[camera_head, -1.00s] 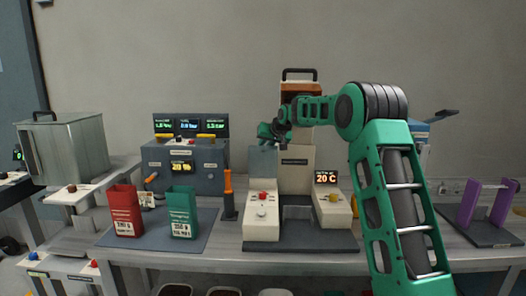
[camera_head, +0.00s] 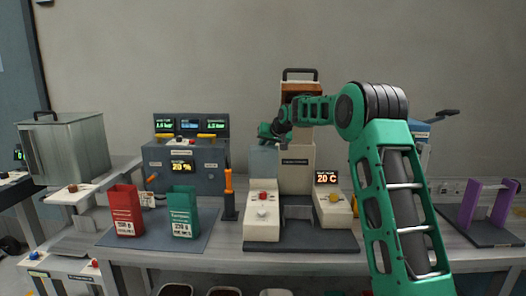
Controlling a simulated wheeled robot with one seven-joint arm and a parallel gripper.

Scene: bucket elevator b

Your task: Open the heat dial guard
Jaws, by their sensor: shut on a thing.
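The guard, a grey-blue panel (camera_head: 263,160), stands upright at the back of the left white console (camera_head: 261,226). That console carries a red knob (camera_head: 262,196) and a round pale button below it, both uncovered. My green gripper (camera_head: 268,134) is at the panel's top edge, shut on it; the fingertips are small and partly hidden. The right console (camera_head: 337,216) has a yellow knob (camera_head: 334,197) under a display (camera_head: 326,177) reading 20 C. No lettering on the panel is readable.
A beige machine column (camera_head: 297,170) with an orange top stands right behind the consoles. An orange-handled lever (camera_head: 228,184) is close on the left. Red (camera_head: 125,210) and green (camera_head: 182,212) containers stand further left.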

